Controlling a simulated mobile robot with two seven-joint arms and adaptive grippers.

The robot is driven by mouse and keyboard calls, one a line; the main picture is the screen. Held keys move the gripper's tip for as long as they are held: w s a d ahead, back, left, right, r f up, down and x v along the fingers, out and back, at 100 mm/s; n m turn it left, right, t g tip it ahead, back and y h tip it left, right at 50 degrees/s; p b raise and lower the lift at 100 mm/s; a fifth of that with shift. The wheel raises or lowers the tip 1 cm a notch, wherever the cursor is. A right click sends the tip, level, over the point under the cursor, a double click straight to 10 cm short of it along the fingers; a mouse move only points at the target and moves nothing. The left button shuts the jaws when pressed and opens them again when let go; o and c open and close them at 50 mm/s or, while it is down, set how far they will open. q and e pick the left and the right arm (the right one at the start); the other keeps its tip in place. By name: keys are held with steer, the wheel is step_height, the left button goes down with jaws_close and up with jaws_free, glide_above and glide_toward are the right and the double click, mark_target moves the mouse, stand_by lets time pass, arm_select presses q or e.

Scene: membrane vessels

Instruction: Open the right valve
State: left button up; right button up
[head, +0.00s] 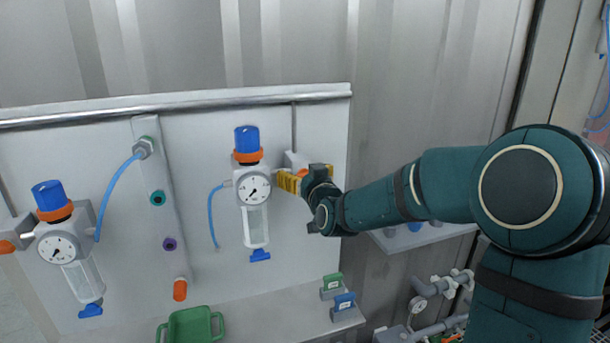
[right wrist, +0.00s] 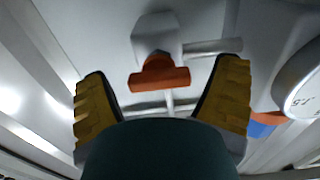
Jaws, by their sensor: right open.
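The right valve is a pale grey body with an orange handle (right wrist: 158,76) in the right wrist view, mounted on the white panel beside the right-hand gauge unit. In the head view the valve (head: 293,160) is partly hidden behind my right gripper. My right gripper (head: 287,182) is open, its yellow-padded fingers pointing at the panel. In the right wrist view, the fingers of the gripper (right wrist: 163,72) stand apart, one on each side of the orange handle, with visible gaps. I cannot tell whether the fingertips reach the handle's depth. My left gripper is out of view.
The right gauge unit (head: 253,188) with a blue cap is close left of my right gripper. Another gauge unit (head: 60,247) is at the far left. A green tray (head: 190,325) and small green and blue blocks (head: 343,303) sit on the ledge below.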

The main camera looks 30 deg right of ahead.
steer(key=c, duration=1.2)
steer(key=shift+n, duration=0.3)
steer(key=n+b, duration=0.1)
steer(key=n, duration=0.2)
steer(key=shift+a+f+n, duration=0.1)
steer(key=shift+n, duration=0.2)
steer(key=n, duration=0.3)
steer(key=shift+n, duration=0.3)
steer(key=n, duration=0.4)
steer(key=shift+a+p, duration=0.1)
steer(key=shift+p, duration=0.25)
steer(key=shift+f+n+p, duration=0.15)
steer(key=shift+n+p, duration=0.2)
steer(key=shift+n, duration=1.75)
steer(key=o, duration=1.2)
